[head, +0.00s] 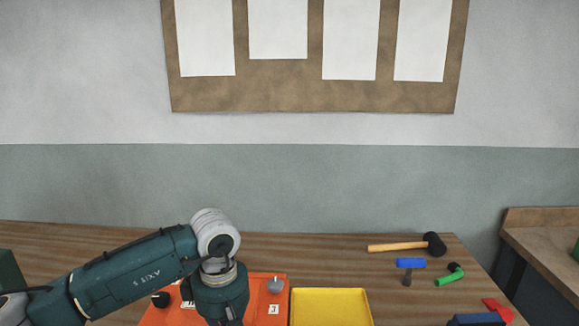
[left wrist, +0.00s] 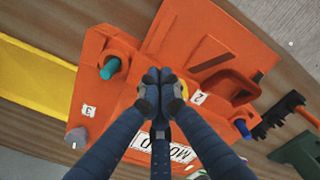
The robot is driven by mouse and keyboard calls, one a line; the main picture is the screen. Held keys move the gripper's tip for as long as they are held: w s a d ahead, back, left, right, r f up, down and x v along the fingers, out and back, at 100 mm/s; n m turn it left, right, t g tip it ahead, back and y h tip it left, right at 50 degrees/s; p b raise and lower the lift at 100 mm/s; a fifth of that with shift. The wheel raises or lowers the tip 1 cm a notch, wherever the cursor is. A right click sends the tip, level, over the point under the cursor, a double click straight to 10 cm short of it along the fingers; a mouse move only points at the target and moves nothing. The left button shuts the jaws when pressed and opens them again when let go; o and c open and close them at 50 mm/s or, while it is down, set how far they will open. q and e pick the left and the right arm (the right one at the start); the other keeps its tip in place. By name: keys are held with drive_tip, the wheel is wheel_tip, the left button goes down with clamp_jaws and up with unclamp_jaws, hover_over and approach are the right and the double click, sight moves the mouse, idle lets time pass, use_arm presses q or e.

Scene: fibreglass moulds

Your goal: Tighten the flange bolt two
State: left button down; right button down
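An orange mould (head: 270,306) lies on the bench, with number plates 2 (left wrist: 198,98) and 3 (left wrist: 88,111) showing in the left wrist view. A teal bolt (left wrist: 110,67) stands in the bracket near plate 3. My right gripper is out of view.
A yellow tray (head: 330,307) stands right of the mould. A mallet (head: 405,245), a blue-topped tool (head: 410,265), a green tool (head: 450,279) and a red item (head: 498,310) lie further right. The bench's back middle is clear.

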use_arm(q)
drive_tip(key=shift+s+a, duration=0.1)
wheel_tip(320, 180, up, 6)
drive_tip(key=p, duration=0.2)
drive_tip(key=shift+d, duration=0.2)
drive_tip(key=shift+s+f, duration=0.1)
idle(0.4)
